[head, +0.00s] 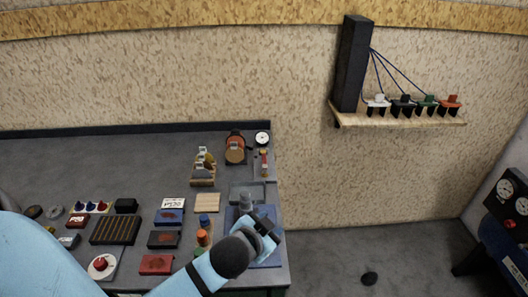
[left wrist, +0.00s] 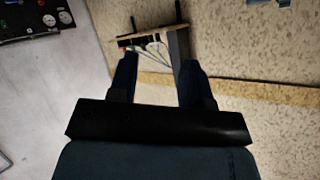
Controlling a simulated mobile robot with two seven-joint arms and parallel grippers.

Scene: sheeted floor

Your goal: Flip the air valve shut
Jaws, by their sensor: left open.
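A small round white gauge (head: 262,139) stands at the back right corner of the workbench, with a small red and yellowish fitting (head: 264,161) just in front of it. I cannot tell whether this fitting is the air valve or how its lever is set. A dark panel with gauges and a red knob (head: 510,200) stands at the far right; it also shows at the top left of the left wrist view (left wrist: 38,20). My left gripper (head: 267,224) is over the bench's front right, apart from both. Its fingers (left wrist: 158,75) are spread and empty.
The workbench (head: 60,160) holds many small items, including a black slotted tray (head: 116,230), a red stamp-like block (head: 156,264) and a wooden square (head: 207,202). A wall shelf (head: 400,121) carries a dark column and coloured plugs. Floor (head: 340,250) right of the bench is mostly clear.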

